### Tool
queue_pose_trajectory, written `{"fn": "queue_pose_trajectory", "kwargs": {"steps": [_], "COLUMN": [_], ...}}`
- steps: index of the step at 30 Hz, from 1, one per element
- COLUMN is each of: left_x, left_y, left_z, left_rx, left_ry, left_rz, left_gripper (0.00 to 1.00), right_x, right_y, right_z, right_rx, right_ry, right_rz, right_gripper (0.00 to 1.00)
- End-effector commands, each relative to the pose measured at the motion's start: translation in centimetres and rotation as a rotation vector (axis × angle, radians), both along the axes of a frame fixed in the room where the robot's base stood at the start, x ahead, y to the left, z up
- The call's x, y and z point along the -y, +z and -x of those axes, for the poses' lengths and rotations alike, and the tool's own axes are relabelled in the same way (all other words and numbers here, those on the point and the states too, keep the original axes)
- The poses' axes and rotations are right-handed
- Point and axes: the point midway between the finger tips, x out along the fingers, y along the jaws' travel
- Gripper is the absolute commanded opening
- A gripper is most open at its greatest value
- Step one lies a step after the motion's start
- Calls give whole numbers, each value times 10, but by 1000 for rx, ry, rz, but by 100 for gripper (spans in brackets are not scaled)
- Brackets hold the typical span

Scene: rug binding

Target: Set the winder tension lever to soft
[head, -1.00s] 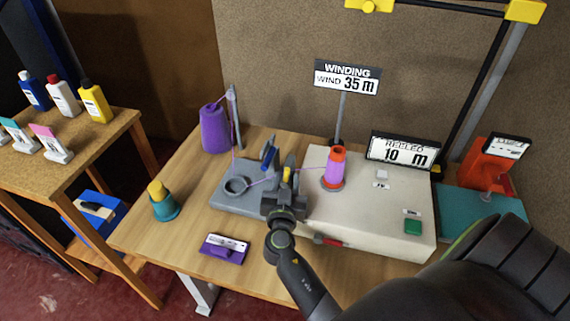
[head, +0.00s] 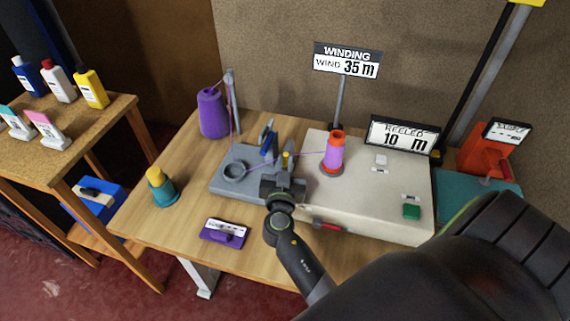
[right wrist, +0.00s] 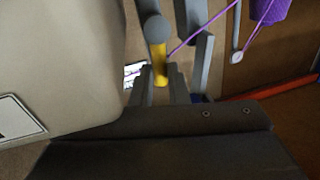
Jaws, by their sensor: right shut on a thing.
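The winder is a cream box (head: 390,215) with a grey plate (head: 222,185) at its left. My right gripper (head: 284,177) is over the plate's right side, by the box's left edge. It is shut on the tension lever, a yellow stem (head: 286,158) that also shows in the right wrist view (right wrist: 160,65) with a grey round knob (right wrist: 156,28) on its end. The fingers (right wrist: 163,85) sit around the stem. The gripper hides the lever's base and any marks there. My left gripper is not in view.
A purple yarn cone (head: 212,112) stands behind the plate; its thread runs to an orange and purple cone (head: 334,152) on the box. A teal and yellow cone (head: 161,187) and a purple label block (head: 224,232) are on the table. Signs read "WIND 35 m" (head: 346,65) and "REELED 10 m" (head: 403,137).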

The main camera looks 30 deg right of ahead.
Motion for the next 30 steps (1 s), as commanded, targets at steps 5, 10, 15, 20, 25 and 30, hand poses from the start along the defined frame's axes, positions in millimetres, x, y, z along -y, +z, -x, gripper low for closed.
{"fn": "queue_pose_trajectory", "kwargs": {"steps": [5,10,15,20,25,30], "left_x": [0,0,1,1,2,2], "left_y": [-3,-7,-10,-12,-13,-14], "left_z": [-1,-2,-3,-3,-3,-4], "left_rx": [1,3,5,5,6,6], "left_ry": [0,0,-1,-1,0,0], "left_rz": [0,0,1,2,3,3], "left_gripper": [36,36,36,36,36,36], "right_x": [-2,-5,-10,-14,-17,-19], "right_y": [1,1,1,0,-1,-3], "right_z": [-3,-7,-12,-16,-20,-23], "right_rx": [-43,-126,-232,-331,-422,-489], "right_ry": [0,0,0,1,1,1], "right_rz": [38,110,201,284,363,420], "right_gripper": [0,0,0,0,0,0]}}
